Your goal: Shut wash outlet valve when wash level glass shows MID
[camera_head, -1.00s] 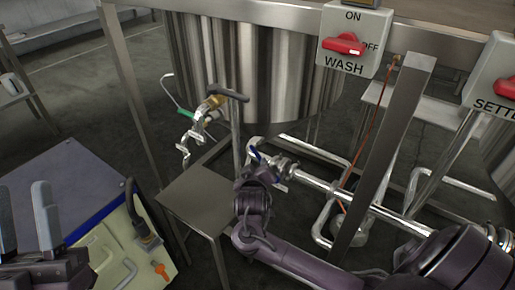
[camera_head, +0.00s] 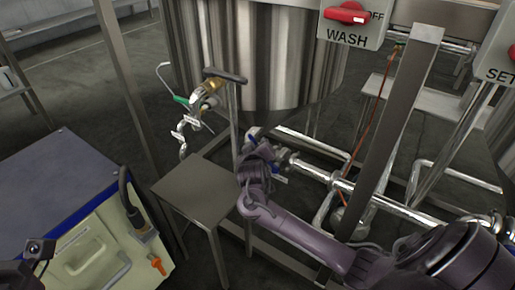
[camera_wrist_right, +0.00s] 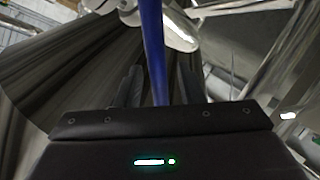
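The wash tank (camera_head: 270,60) is a large steel vessel at the top centre of the head view. Below it, a steel pipe line carries a valve with a blue handle (camera_head: 252,133), which I take for the wash outlet valve. My right gripper (camera_head: 255,150) is at this valve and hides part of it. In the right wrist view, the blue lever (camera_wrist_right: 153,45) runs between the two dark fingers (camera_wrist_right: 160,85), with narrow gaps seeming to show beside it. I cannot make out a wash level glass or its reading. My left gripper's fingers are out of view.
A WASH switch box (camera_head: 352,25) with a red knob hangs at the top. A steel post (camera_head: 395,130) stands right of my arm. A small steel stand (camera_head: 200,188) is left of the valve. A brass tap (camera_head: 208,92) is at the tank. A blue-topped cabinet (camera_head: 50,185) is left.

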